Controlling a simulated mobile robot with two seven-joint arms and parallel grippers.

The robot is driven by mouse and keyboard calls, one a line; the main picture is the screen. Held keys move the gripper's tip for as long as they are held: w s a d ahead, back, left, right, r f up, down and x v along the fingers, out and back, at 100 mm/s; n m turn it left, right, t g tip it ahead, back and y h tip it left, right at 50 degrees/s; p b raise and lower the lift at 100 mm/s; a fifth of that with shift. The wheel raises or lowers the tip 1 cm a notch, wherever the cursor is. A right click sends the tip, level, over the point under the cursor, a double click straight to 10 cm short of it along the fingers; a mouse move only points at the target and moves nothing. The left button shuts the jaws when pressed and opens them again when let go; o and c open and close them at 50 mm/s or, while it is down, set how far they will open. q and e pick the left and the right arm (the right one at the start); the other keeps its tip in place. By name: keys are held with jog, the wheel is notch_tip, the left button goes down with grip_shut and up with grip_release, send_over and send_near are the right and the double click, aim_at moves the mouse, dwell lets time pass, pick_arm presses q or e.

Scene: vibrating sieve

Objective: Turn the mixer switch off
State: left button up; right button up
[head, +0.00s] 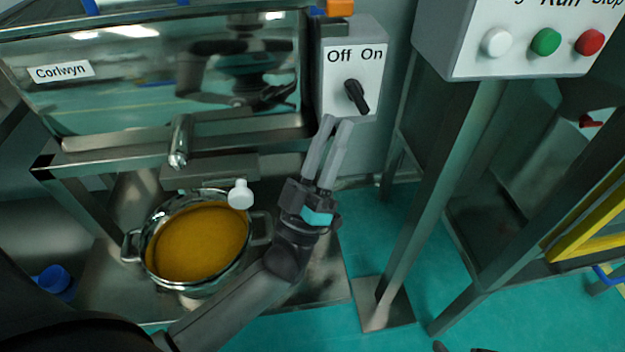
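The mixer switch (357,97) is a black rotary knob on a white-grey box, below the printed words "Off" and "On". Its handle is tilted, with the long end pointing down and to the right. My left gripper (336,121) reaches up from below, its two grey fingers pointing at the box. The fingertips are a little below and left of the knob and look apart from it. A narrow gap shows between the fingers, and nothing is held. My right gripper cannot be made out.
The steel mixer (180,75) labelled "Corlwyn" stands left of the switch box. Below it a steel pot (200,240) holds an orange-yellow content. A post carries a button panel (520,40) with white, green and red buttons at the right. Green floor shows around the post's foot.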

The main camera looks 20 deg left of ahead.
pick_arm(q)
jog(key=v, duration=1)
